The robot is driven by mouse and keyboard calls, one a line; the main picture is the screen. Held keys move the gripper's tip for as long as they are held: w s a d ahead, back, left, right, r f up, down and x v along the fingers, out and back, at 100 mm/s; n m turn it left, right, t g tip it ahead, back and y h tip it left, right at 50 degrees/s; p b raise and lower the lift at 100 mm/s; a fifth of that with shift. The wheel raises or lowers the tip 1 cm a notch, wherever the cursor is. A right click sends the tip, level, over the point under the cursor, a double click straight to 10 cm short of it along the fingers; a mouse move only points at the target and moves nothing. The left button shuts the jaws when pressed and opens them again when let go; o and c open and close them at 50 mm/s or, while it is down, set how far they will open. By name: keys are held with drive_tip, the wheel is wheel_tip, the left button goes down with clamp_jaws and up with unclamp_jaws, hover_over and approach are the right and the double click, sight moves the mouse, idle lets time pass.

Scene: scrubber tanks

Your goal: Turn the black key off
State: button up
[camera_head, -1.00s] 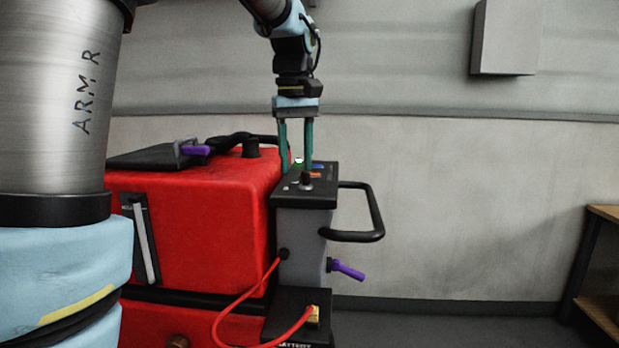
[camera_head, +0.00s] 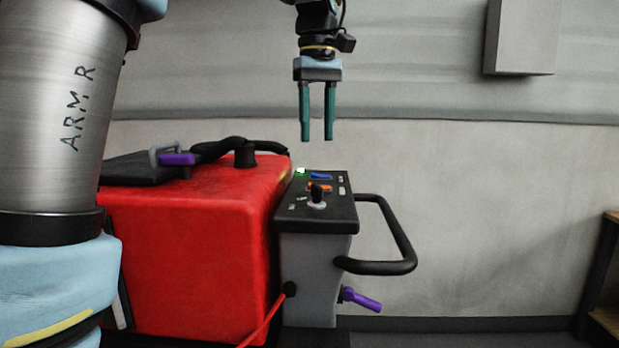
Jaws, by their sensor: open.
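The black key (camera_head: 317,192) stands in a light round collar on the near part of the dark control panel (camera_head: 337,216) of the red scrubber. Which way it is turned is hard to tell. A green light (camera_head: 300,170) glows at the panel's far left corner. My gripper (camera_head: 317,140) hangs above the panel, pointing down. Its two green fingers are apart with nothing between them. The fingertips are clear of the key and the panel.
The red tank (camera_head: 200,235) fills the left of the panel. A black handle loop (camera_head: 405,240) sticks out to the right, with a purple lever (camera_head: 361,299) below. A blue switch (camera_head: 320,176) and an orange switch (camera_head: 319,187) sit by the key. Air above the panel is free.

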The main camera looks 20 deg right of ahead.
sight(316, 185)
wheel_tip(316, 185, down, 11)
drive_tip(key=shift+r, duration=0.2)
drive_tip(key=shift+c, duration=0.3)
clamp_jaws()
idle(0.4)
